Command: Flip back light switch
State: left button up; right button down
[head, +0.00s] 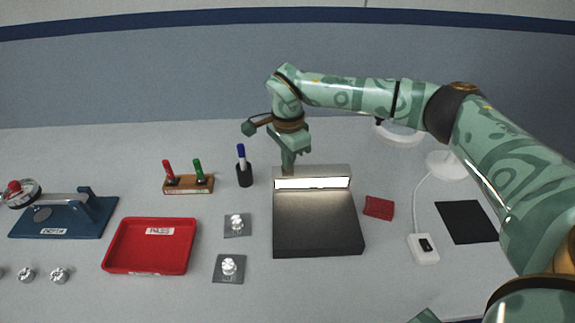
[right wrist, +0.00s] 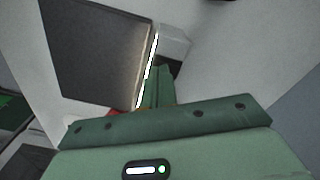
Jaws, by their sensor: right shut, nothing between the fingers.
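A dark inspection stand (head: 318,225) sits mid-table with a lit white light bar (head: 312,183) along its back edge. In the right wrist view, its dark plate (right wrist: 95,45) and glowing bar (right wrist: 148,70) show beside my fingers. My right gripper (head: 288,168) is shut and empty, pointing down at the back left part of the light bar's housing. In the wrist view its fingertips (right wrist: 160,72) are close to the housing (right wrist: 174,42); I cannot tell if they touch. No back light switch can be made out; the housing's rear is hidden in the head view. My left gripper is not in view.
A pen cup (head: 244,175) and a wooden marker holder (head: 188,184) stand left of my right gripper. A red tray (head: 150,262), metal fittings on grey plates (head: 235,232), a red cloth (head: 379,207) and a white corded switch box (head: 424,255) lie around the stand.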

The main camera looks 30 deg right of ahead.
notch_tip(320, 180, up, 7)
jog(key=p, duration=0.5)
jog(key=shift+p, duration=0.3)
jog(key=shift+f, duration=0.1)
